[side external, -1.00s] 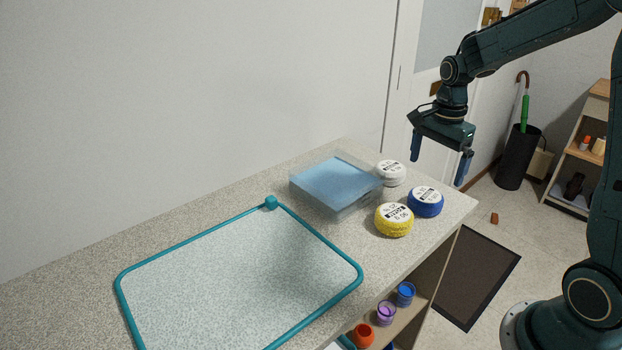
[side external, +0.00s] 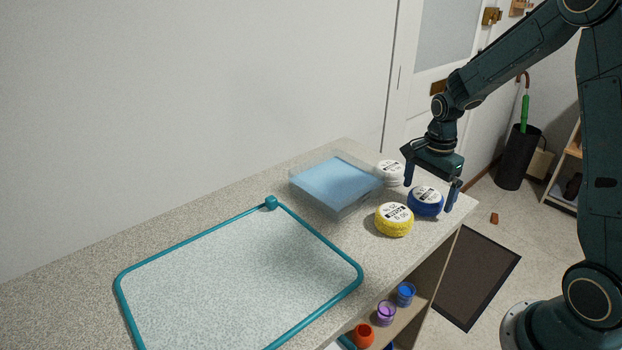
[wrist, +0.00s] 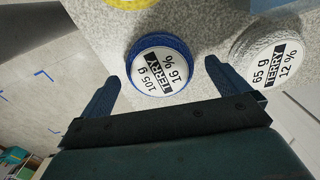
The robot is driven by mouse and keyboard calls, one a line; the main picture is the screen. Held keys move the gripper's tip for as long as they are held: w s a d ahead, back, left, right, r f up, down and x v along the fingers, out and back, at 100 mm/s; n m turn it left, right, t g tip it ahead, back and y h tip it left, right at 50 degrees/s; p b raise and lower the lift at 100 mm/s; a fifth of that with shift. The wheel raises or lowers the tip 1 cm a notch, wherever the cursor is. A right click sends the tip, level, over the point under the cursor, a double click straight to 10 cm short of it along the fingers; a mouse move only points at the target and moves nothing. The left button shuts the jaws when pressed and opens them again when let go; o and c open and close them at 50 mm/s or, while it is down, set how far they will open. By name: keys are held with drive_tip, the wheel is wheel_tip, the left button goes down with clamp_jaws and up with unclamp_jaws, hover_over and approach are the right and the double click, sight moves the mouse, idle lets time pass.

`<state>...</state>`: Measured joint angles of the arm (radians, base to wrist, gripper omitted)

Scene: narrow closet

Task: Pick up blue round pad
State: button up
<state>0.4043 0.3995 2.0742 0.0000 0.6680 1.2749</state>
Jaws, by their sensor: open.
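The blue round pad (side external: 425,203) lies on the counter near its right end, with a white printed label on top. In the wrist view the blue round pad (wrist: 160,66) lies ahead of the open fingers, roughly between their lines. My gripper (side external: 428,190) is open and empty, with its fingers pointing down just above and around the pad's far side. My gripper (wrist: 160,78) also shows at the bottom of the wrist view. I cannot tell whether a finger touches the pad.
A yellow pad (side external: 394,220) and a white pad (side external: 391,173) sit close by the blue one. A teal-rimmed tray (side external: 240,262) lies on the counter's near part. The counter's edge is close on the right.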

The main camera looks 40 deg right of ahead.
drive_tip(key=shift+f, duration=1.1)
drive_tip(key=c, duration=1.1)
